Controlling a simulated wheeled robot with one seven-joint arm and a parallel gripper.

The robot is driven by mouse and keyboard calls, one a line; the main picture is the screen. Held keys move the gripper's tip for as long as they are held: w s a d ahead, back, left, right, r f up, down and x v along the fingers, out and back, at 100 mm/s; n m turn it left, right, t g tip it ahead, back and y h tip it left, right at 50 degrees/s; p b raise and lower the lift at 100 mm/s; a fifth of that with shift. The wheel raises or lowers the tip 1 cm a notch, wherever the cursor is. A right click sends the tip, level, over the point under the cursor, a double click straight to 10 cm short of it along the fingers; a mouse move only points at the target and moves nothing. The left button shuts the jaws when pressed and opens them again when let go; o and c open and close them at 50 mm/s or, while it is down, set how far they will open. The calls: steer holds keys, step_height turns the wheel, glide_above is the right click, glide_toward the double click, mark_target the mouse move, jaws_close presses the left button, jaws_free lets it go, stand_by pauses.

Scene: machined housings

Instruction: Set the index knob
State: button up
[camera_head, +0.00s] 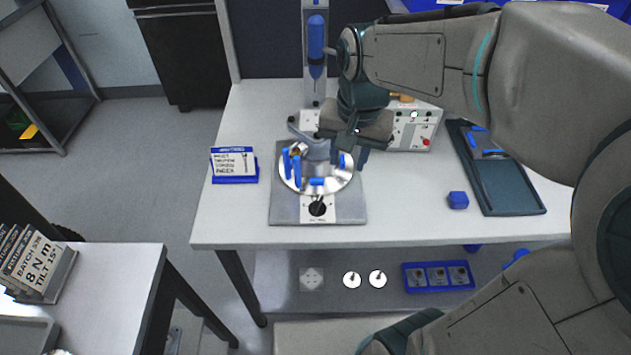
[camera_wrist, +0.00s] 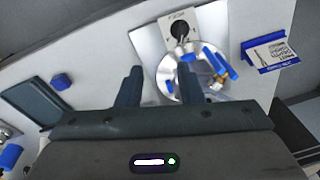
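The index knob (camera_head: 317,208) is a black dial on a white label plate at the front of the grey fixture base (camera_head: 285,212). It also shows in the wrist view (camera_wrist: 180,31), with its label plate around it. A round shiny plate (camera_head: 327,189) with several blue clamps (camera_head: 296,170) sits on the fixture behind the knob. My gripper (camera_head: 350,152) is above the back right part of the round plate, apart from the knob. The dial's exact setting is too small to read.
A blue-framed sign (camera_head: 234,163) stands left of the fixture. A blue block (camera_head: 458,200) and a dark tray (camera_head: 515,198) lie to the right. A control box (camera_head: 413,127) and a column with a blue-handled tool (camera_head: 316,45) stand behind. The table front beside the fixture is clear.

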steer(key=m+b, duration=0.1)
steer(key=b, duration=0.1)
glide_above(318, 202)
step_height(318, 202, down, 4)
steer(key=g, duration=0.1)
steer(key=shift+m+h, duration=0.3)
step_height(318, 202, down, 14)
steer(key=shift+r, duration=0.15)
jaws_close()
